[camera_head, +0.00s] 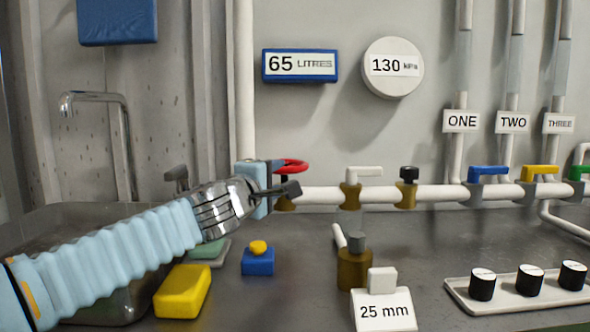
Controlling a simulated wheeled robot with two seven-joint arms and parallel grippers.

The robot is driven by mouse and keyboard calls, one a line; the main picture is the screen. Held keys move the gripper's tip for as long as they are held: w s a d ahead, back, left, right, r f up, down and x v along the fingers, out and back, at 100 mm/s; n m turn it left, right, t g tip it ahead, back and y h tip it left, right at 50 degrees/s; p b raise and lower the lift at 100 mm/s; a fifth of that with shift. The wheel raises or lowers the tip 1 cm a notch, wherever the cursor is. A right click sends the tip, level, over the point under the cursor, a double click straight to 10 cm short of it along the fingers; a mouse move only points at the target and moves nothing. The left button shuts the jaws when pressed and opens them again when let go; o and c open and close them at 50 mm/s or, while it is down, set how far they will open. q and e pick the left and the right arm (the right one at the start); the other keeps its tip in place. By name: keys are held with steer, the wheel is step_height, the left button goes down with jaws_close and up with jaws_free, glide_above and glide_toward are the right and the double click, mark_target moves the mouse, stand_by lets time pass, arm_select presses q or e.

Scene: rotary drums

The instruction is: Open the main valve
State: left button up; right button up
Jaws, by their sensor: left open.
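A red valve handle (291,166) sits at the left end of the white horizontal pipe, on a brass valve body (284,203). I cannot tell which valve is the main one. My left gripper (283,188) reaches in from the left, with its dark fingers just below the red handle and in front of the valve. It is open; nothing shows held in it. It hides part of the red handle and valve, and I cannot tell whether it touches them. My right gripper is out of view.
Along the pipe (330,195) are a white-handled valve (362,173), a black-knobbed valve (408,174), and blue (488,173), yellow (540,172) and green handles. On the counter stand a yellow block (182,292), a blue block (258,261), a brass fitting (354,268) and a tray (500,300).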

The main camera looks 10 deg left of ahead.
mark_target(293, 164)
arm_select(q)
steer(key=w, duration=0.3)
steer(key=w+d, duration=0.1)
steer(key=w, duration=0.2)
steer(key=w+p, duration=0.1)
steer(key=w, duration=0.3)
steer(key=shift+d, duration=0.15)
steer(key=shift+s, duration=0.1)
jaws_close()
